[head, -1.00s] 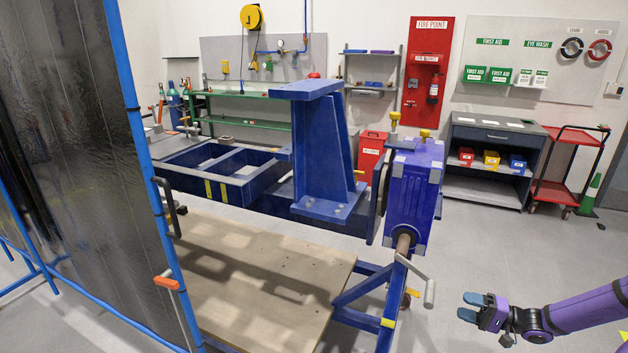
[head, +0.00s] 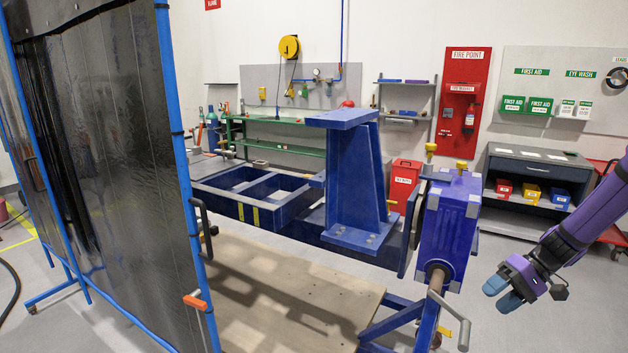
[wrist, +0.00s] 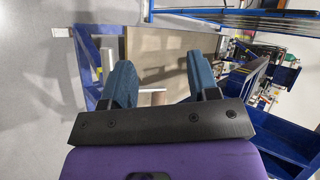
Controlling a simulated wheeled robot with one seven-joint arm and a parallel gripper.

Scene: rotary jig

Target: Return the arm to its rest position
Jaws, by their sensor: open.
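My gripper (head: 503,291) is at the lower right in the head view, on my purple arm. Its blue-tipped fingers point down and to the left, to the right of the blue gearbox of the rotary jig and its crank handle (head: 462,334). A clear gap shows between gripper and jig in the picture. In the wrist view the two fingers of my gripper (wrist: 162,84) stand apart with nothing held between them. The blue gearbox (head: 447,225) carries yellow knobs on top. A blue upright bracket (head: 354,185) stands to its left.
A dark welding screen (head: 110,150) with a blue frame stands at the left. A wooden board (head: 290,300) lies low before the jig. A grey cabinet (head: 530,158) with coloured bins and a red trolley (head: 613,236) stand behind my arm. Grey floor is open around the gripper.

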